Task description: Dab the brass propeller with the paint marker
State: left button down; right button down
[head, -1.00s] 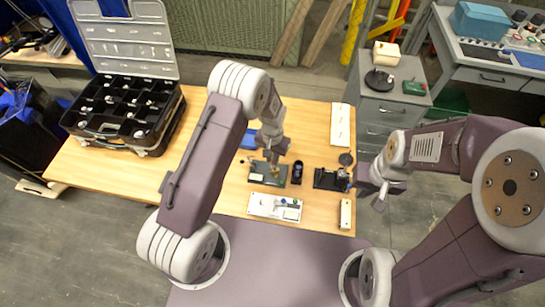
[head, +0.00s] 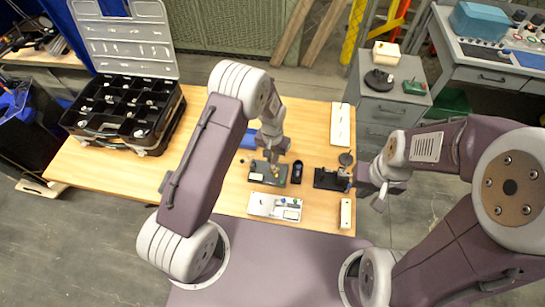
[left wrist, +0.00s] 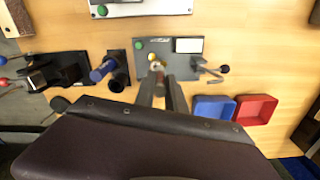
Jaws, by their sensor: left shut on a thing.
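My left gripper (left wrist: 159,84) points down at a dark plate (left wrist: 178,64) and is shut on a small brass-coloured part, which I take for the brass propeller (left wrist: 157,65). The fingers hide part of it. In the head view the left gripper (head: 273,153) is over the same plate (head: 266,180). A blue cylinder, possibly the paint marker (left wrist: 103,70), sits in a dark holder beside the plate; the holder (head: 298,172) also shows in the head view. My right gripper (head: 373,196) is at the table's right edge, its fingers apart, with nothing seen between them.
A black device (head: 326,179) stands right of the holder. A white board (head: 262,206) lies in front. Blue (left wrist: 213,107) and red (left wrist: 255,108) trays lie near the plate. An open black case (head: 120,118) is on the left.

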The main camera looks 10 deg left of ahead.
dwell(0.4)
pick_arm(q)
notch_tip(320, 180, up, 5)
jog(key=p, duration=0.4)
dwell(0.4)
